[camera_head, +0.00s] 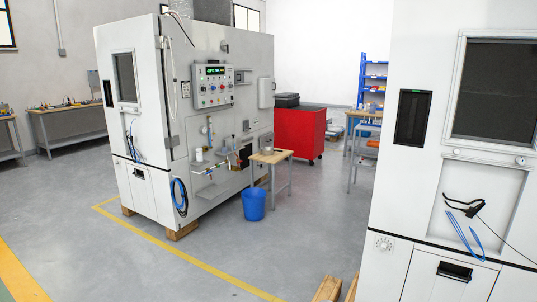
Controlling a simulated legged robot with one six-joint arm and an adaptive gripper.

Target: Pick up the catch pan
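I cannot make out for certain which thing is the catch pan. A blue open-topped bucket (253,204) stands upright on the floor by a small wood-topped table (272,157). Small items (268,151) lie on that table, too small to tell apart. A large white test chamber (215,130) stands behind them, with a shelf (208,166) of small parts on its side. My gripper is not in view.
A second white chamber (400,190) fills the right side close by. Wooden blocks (328,290) lie at its foot. A red cabinet (299,135) stands behind the small table. The grey floor (310,235) in front of the bucket is clear, crossed by a yellow line.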

